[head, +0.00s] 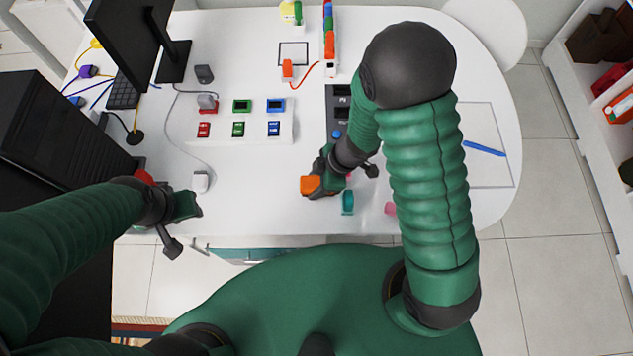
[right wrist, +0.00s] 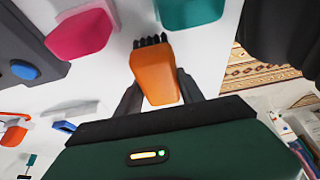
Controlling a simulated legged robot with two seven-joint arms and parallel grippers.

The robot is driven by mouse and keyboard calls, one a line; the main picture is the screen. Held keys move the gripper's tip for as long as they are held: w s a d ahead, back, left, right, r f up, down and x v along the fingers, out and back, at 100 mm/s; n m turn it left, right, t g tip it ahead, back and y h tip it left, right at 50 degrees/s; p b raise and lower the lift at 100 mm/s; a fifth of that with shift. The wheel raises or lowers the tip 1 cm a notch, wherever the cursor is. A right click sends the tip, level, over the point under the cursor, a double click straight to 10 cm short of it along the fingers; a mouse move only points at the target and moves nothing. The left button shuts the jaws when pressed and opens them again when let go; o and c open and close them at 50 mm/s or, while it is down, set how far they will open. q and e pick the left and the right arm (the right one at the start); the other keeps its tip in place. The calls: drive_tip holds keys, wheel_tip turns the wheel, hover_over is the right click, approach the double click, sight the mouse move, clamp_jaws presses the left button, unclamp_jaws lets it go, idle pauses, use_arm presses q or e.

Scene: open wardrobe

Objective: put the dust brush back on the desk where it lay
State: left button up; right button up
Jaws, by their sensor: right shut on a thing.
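The dust brush (head: 310,185) has an orange body and is held by my right gripper (head: 318,187) over the front part of the white desk (head: 260,190). In the right wrist view, the orange brush (right wrist: 155,78) sits between the two dark fingers, with its black bristles pointing away from the palm. I cannot tell whether it touches the desk. My left gripper (head: 188,207) is over the desk's front left edge, apart from the brush; its finger opening is unclear.
A teal item (head: 348,202) and a pink item (head: 390,208) are close right of the brush; the teal item (right wrist: 190,10) and pink item (right wrist: 80,35) also show in the right wrist view. A white mouse (head: 200,181) lies left. Desk between mouse and brush is clear.

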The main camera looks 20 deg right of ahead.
drive_tip(key=shift+a+f, duration=0.1)
drive_tip(key=shift+f, duration=0.1)
drive_tip(key=shift+s+a+r, duration=0.1)
drive_tip(key=shift+a+r, duration=0.05)
drive_tip(key=shift+d+f, duration=0.25)
drive_tip(key=shift+d, duration=0.05)
drive_tip(key=shift+f, duration=0.25)
drive_tip(key=o, duration=1.5)
drive_tip(key=shift+a, duration=0.2)
drive_tip(key=shift+d+r, duration=0.1)
